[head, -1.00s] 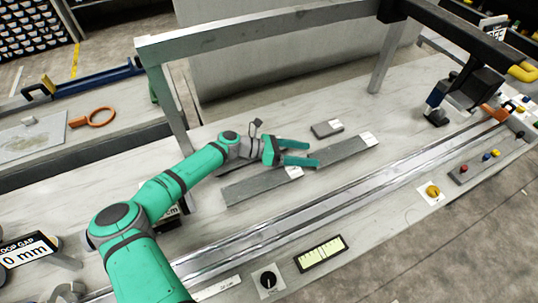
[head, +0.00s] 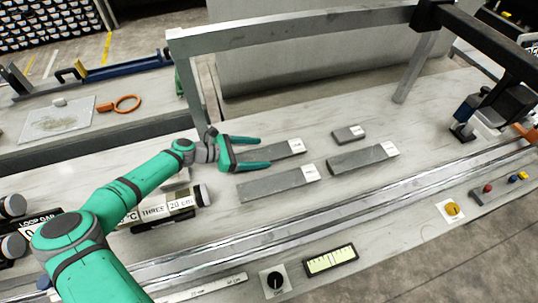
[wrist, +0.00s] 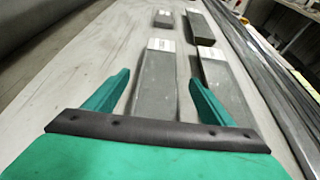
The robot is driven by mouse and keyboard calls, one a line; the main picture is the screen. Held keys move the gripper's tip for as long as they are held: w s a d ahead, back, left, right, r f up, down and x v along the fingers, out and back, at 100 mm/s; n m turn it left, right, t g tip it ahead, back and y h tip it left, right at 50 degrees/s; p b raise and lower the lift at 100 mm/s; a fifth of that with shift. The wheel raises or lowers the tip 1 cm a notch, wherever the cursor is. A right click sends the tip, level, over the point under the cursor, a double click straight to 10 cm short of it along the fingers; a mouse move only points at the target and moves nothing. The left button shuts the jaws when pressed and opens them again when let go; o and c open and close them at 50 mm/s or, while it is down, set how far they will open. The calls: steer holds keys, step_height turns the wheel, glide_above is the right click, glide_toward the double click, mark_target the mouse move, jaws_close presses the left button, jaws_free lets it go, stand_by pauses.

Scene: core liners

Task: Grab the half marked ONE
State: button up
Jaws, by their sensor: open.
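Flat grey slabs with white end labels lie on the pale bench; the lettering is too small to read, so I cannot tell which is ONE. A back slab (head: 276,150) extends beyond my gripper (head: 264,152); in the wrist view this slab (wrist: 156,92) appears between the fingers. A front slab (head: 270,185) lies nearer the rail; it also shows right of the right finger in the wrist view (wrist: 224,80). A third slab (head: 355,160) lies further right. My gripper is open and empty. Its height above the back slab is unclear.
A small grey block (head: 347,134) lies behind the third slab. A metal rail (head: 320,210) runs along the bench's front. A grey frame (head: 290,35) spans the back. Bare bench surrounds the slabs.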

mark_target(275, 151)
steer(key=shift+x, duration=2.75)
steer(key=shift+w, duration=0.1)
steer(key=c, duration=1.8)
steer(key=shift+r, duration=0.15)
